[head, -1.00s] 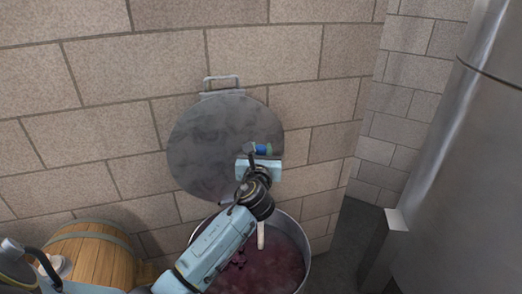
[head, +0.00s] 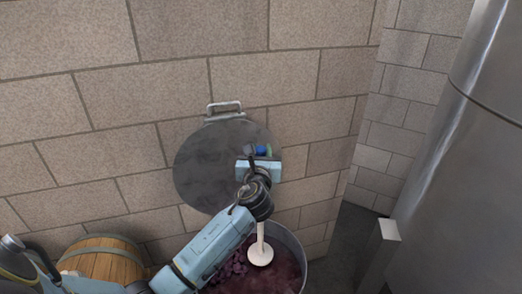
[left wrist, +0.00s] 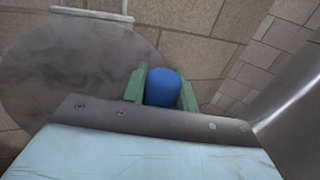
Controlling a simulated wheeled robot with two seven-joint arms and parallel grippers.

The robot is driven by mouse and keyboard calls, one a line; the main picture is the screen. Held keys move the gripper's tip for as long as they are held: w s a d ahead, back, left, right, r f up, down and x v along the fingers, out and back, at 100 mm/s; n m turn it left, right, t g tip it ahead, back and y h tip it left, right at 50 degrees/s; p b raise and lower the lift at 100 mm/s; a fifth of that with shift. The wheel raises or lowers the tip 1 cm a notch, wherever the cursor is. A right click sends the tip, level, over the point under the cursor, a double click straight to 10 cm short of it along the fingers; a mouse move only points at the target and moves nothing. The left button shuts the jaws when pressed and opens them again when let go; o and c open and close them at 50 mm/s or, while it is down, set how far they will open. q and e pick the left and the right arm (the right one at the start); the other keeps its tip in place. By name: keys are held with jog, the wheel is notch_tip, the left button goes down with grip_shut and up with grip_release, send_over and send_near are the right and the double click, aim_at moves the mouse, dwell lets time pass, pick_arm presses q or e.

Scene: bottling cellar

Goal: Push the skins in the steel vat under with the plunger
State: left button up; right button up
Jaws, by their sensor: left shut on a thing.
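The steel vat (head: 287,237) stands at the bottom centre of the head view, partly hidden by my left arm. It holds dark red wine, with clumps of purple skins (head: 230,270) showing on the left side. My left gripper (head: 263,152) is above the vat, shut on the plunger's blue handle top, which also shows between the green fingers in the left wrist view (left wrist: 163,88). The plunger (head: 261,254) hangs roughly upright, its pale shaft and round disc showing below my wrist, over the vat's contents. Whether the disc touches the surface I cannot tell. My right gripper is not in view.
A round grey lid (head: 205,165) with a handle is against the block wall behind the vat. A wooden barrel (head: 100,262) stands at lower left. A large steel tank (head: 475,180) fills the right side, with dark floor (head: 350,235) between it and the vat.

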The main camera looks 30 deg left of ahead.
pick_arm(q)
jog(key=shift+r, duration=1.35)
